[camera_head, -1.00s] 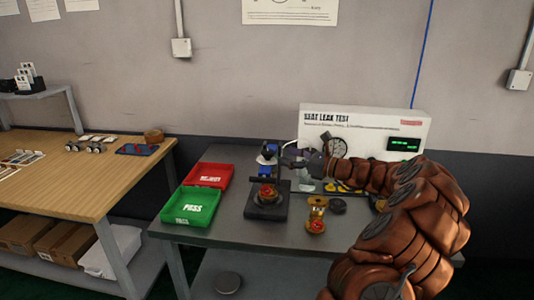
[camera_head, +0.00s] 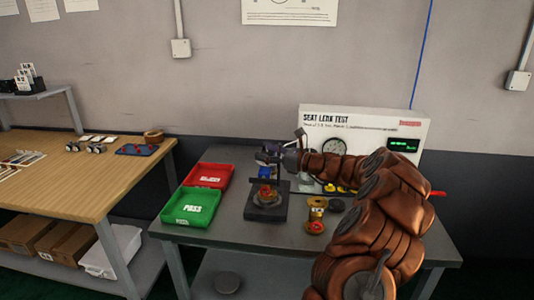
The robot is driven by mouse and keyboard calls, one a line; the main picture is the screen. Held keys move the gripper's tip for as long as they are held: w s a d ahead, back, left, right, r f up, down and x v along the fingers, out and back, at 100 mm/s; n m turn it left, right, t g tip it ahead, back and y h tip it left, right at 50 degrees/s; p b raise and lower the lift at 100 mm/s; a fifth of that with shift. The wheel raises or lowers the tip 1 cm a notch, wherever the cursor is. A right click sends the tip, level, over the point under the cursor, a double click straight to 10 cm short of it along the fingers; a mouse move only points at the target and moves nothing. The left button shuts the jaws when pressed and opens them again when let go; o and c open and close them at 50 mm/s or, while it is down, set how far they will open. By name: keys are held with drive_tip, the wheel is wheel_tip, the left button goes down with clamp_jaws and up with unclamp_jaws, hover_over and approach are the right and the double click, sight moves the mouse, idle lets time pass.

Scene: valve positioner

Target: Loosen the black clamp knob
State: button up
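A dark clamp stand (camera_head: 280,208) stands on the grey test table. It carries a valve part with a red handwheel (camera_head: 267,192) and a blue piece (camera_head: 265,172) above it. My gripper (camera_head: 264,156) is at the top of the stand, over the blue piece, with my arm reaching in from the right. The black clamp knob cannot be made out; my gripper covers the top of the stand. The fingers are too small and dark to show whether they are open or closed.
A red tray (camera_head: 210,175) and a green PASS tray (camera_head: 190,207) lie left of the stand. A brass valve with a red wheel (camera_head: 315,226) and a dark round piece (camera_head: 337,205) stand to its right. The seat leak test panel (camera_head: 364,128) is behind.

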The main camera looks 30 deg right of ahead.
drive_tip(key=c, duration=1.1)
drive_tip(key=shift+r+n+y+p, duration=0.15)
drive_tip(key=shift+n+y+p, duration=0.2)
drive_tip(key=shift+p, duration=0.45)
